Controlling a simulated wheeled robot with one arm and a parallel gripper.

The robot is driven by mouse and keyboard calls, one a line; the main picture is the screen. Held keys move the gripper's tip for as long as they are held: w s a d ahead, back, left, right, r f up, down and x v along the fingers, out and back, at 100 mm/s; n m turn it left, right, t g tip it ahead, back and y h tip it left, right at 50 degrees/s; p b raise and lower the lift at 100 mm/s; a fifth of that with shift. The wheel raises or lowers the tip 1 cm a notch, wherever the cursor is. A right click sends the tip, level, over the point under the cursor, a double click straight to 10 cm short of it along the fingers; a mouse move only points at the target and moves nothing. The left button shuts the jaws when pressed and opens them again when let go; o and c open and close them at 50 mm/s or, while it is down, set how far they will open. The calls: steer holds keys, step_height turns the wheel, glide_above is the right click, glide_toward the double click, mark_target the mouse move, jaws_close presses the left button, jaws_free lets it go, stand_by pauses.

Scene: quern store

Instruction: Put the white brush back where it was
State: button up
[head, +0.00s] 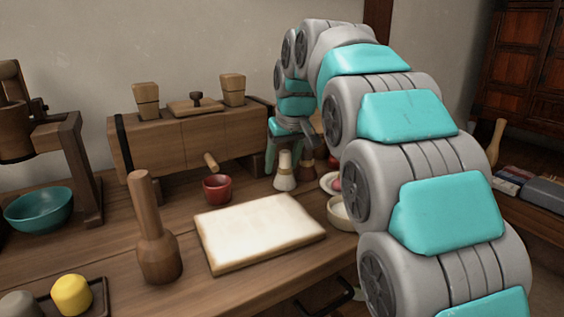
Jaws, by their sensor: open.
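The white brush (284,172) stands upright on the wooden table, at the right end of the long wooden box. My gripper (289,150) is open and points down right at the top of the white brush. One teal finger (271,155) shows to the left of the brush. The other finger is partly hidden, so I cannot tell whether the jaws touch the brush. A darker brown brush (307,166) stands close beside it on the right, partly under my gripper.
A red cup (217,188) and a pale board (260,232) lie left and in front. A saucer (329,184) and a cream bowl (341,214) are close on the right, partly behind my arm. The wooden box (190,143) stands behind. A wooden mallet (157,245) stands front left.

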steer(key=shift+r, duration=0.3)
steer(key=p+v, duration=0.1)
steer(key=v, duration=1)
steer(key=shift+r, duration=0.3)
steer(key=shift+s, duration=0.15)
